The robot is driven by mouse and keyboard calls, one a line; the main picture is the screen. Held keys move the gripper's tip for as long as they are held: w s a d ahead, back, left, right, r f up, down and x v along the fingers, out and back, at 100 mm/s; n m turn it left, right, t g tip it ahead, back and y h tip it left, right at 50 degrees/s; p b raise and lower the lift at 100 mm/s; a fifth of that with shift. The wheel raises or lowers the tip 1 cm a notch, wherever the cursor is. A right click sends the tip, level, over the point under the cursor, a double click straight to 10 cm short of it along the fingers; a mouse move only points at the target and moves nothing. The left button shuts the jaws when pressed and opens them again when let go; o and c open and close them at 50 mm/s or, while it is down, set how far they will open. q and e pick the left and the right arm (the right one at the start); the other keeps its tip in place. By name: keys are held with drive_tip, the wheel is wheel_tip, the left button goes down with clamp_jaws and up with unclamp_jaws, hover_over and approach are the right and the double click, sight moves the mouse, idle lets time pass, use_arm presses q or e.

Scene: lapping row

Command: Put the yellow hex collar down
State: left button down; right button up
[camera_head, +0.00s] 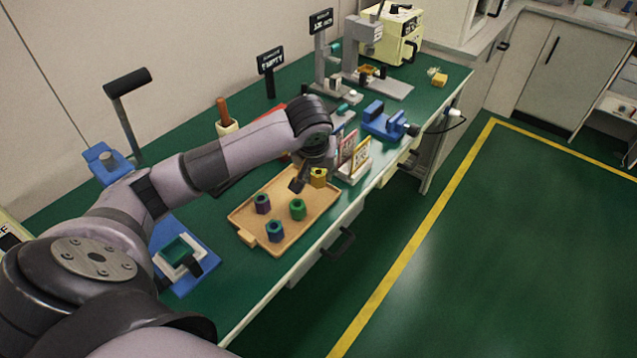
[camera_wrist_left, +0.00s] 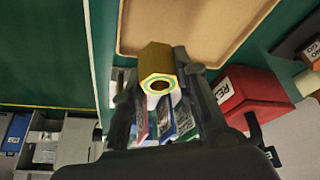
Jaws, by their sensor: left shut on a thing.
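The yellow hex collar (camera_head: 318,176) is held in my left gripper (camera_head: 308,183), above the far right part of the tan tray (camera_head: 283,187). In the left wrist view the collar (camera_wrist_left: 154,59) shows its hexagonal side and round bore, between the fingers of the left gripper (camera_wrist_left: 160,88). The tray (camera_wrist_left: 190,35) lies beyond it there. A purple-blue collar (camera_head: 262,203), a blue collar (camera_head: 276,231) and a green collar (camera_head: 298,209) stand on the tray. My right gripper is not in view.
A rack of cards (camera_head: 355,160) stands close right of the gripper. A blue vise (camera_head: 385,121) is farther back. A blue fixture (camera_head: 182,258) lies left of the tray. The red bin (camera_wrist_left: 252,92) is near the gripper. The tray's far part has bare room.

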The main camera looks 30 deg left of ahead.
sight(318, 180)
use_arm(q)
wheel_tip(318, 180, down, 4)
drive_tip(key=shift+r, duration=0.1)
drive_tip(key=shift+f, duration=0.2)
drive_tip(key=c, duration=1.7)
unclamp_jaws()
drive_tip(key=o, duration=0.5)
drive_tip(key=shift+c, duration=0.2)
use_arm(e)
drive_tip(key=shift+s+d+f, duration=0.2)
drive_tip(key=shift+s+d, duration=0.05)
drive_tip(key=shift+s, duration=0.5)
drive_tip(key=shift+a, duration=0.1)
